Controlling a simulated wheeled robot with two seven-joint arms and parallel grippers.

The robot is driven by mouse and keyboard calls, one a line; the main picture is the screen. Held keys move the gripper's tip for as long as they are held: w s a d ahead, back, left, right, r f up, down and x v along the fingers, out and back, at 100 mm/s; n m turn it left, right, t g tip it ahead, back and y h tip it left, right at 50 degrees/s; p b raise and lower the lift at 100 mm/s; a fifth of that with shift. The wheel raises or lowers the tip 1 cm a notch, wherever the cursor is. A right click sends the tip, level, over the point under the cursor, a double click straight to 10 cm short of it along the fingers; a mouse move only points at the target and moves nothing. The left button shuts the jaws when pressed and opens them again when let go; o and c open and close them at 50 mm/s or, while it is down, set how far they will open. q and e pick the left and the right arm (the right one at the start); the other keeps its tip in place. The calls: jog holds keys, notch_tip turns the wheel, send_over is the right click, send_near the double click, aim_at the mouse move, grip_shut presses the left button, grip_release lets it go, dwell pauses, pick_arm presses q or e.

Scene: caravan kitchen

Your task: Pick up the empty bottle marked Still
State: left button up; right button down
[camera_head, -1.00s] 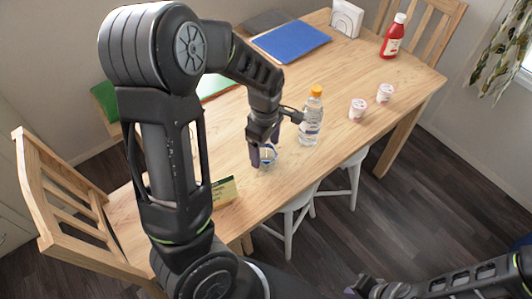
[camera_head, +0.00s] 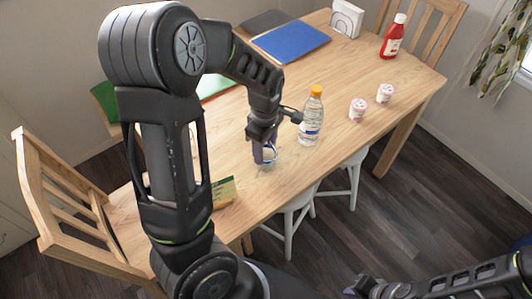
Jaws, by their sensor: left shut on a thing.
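My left gripper (camera_head: 264,152) is at the near edge of the table, shut on a clear bottle (camera_head: 269,160) with a bit of blue and white on it. The gripper hides most of this bottle, and no marking on it can be read. A second clear bottle (camera_head: 311,120) with an orange cap and a pale label stands upright just to the right, apart from the fingers. Its label is too small to read. My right gripper (camera_head: 364,287) is low at the bottom of the view, away from the table, and its jaws are unclear.
On the wooden table (camera_head: 340,80) are two small white and pink cups (camera_head: 357,109), a red bottle (camera_head: 393,36), a blue folder (camera_head: 291,41), a white holder (camera_head: 346,18) and a green and tan box (camera_head: 223,192). Chairs and white stools (camera_head: 290,215) stand around it.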

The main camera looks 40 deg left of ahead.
pick_arm(q)
notch_tip(320, 180, up, 10)
dwell(0.6)
dwell(0.5)
